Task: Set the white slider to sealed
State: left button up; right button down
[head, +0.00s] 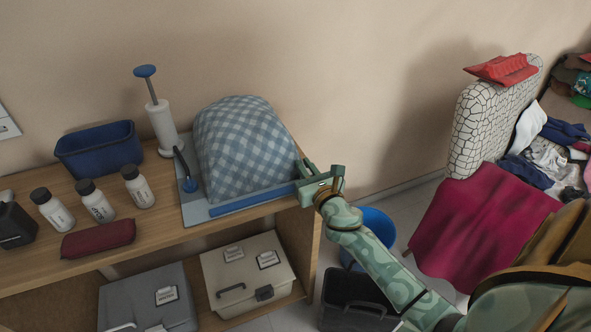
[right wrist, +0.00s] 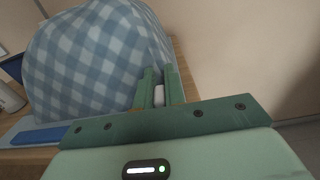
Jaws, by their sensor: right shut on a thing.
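A blue-and-white checked bag (head: 245,150) bulges up on a grey-blue board (head: 196,210) at the shelf's right end. A blue strip (head: 250,200) runs along its front edge; the strip also shows in the right wrist view (right wrist: 42,137). My right gripper (head: 308,170) is at the strip's right end, beside the bag. In the right wrist view its two green fingers (right wrist: 160,88) are shut on the white slider (right wrist: 158,96). The slider is mostly hidden by the fingers and cannot be made out in the head view. My left gripper is out of view.
A blue bin (head: 100,150), several white bottles (head: 97,205) and a dark red pouch (head: 98,239) lie to the left. Storage boxes (head: 245,275) sit below; a blue bucket (head: 378,226) stands right.

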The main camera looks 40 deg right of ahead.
jog(key=c, duration=1.5)
grip_release()
jog(key=shift+s+d, duration=0.1)
jog(key=shift+d, duration=0.2)
jog(key=shift+o, duration=0.2)
jog(key=shift+a, duration=0.1)
jog(key=b+v, duration=0.2)
jog(key=v, duration=1.4)
jog(key=shift+s+a, duration=0.1)
jog(key=shift+a, duration=0.05)
